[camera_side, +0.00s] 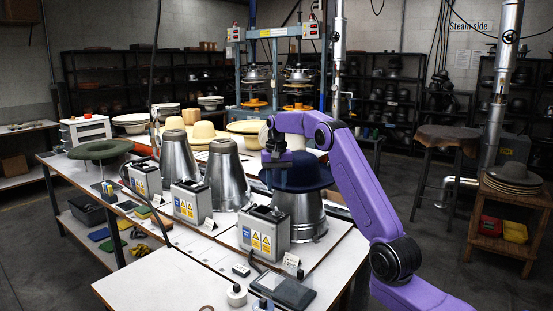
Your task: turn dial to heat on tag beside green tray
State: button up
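My gripper (275,162) is at the end of my purple arm, over the left part of a dark blue hat (304,174) on a metal cone-shaped form. Its fingertips are dark against the hat, so I cannot tell whether they are open or touching it. A small flat green piece (143,212), possibly the green tray, lies near the left grey control box (146,178). A small white tag (157,200) stands beside it. Other tags stand by the middle box (210,224) and front box (291,263). I cannot make out a dial or any heat marking.
Two bare metal forms (178,158) stand left of the hat's form. A green hat (100,149) sits at the table's far left. A dark flat device (284,290) and a white round piece (236,295) lie at the front. The table's front-left surface (160,282) is clear.

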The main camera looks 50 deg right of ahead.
notch_tip(320, 180, up, 9)
dwell(0.6)
jog(key=shift+r, duration=0.1)
dwell(0.3)
